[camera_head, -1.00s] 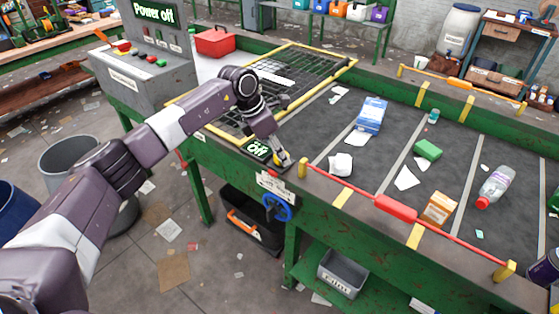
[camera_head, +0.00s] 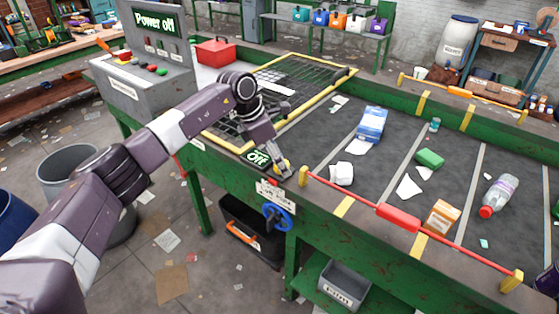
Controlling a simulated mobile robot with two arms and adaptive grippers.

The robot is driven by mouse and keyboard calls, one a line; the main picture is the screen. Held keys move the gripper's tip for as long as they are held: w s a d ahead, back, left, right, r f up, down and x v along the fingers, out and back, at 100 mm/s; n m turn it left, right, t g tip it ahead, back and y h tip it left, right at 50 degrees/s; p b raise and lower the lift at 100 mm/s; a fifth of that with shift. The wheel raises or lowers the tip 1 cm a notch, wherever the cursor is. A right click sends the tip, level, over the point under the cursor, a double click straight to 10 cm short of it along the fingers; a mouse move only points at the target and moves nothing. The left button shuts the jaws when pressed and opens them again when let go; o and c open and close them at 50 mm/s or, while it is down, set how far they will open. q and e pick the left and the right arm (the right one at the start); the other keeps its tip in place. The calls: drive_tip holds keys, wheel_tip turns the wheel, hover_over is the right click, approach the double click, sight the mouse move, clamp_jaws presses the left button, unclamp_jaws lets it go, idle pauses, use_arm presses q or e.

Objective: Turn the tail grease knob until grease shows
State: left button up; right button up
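My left arm reaches in from the left. Its gripper (camera_head: 281,168) is at the near green edge of the belt frame, right beside a small yellow knob-like part, and covers some of it. I cannot tell whether the fingers are open or shut, or whether they touch that part. A small lit sign reading "Off" (camera_head: 258,158) is just left of the gripper. A white label (camera_head: 270,195) hangs on the frame below the gripper, its text too small to read. A blue handwheel (camera_head: 277,217) is under the label. No grease is visible.
The grey belt (camera_head: 385,160) carries a blue box (camera_head: 371,124), a green block (camera_head: 430,158), an orange box (camera_head: 441,214), a bottle (camera_head: 498,195) and paper scraps. A red bar (camera_head: 398,216) runs along the near edge. The grey console (camera_head: 150,65) reads "Power off".

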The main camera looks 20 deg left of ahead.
use_arm(q)
drive_tip(key=v, duration=1.2)
idle(0.3)
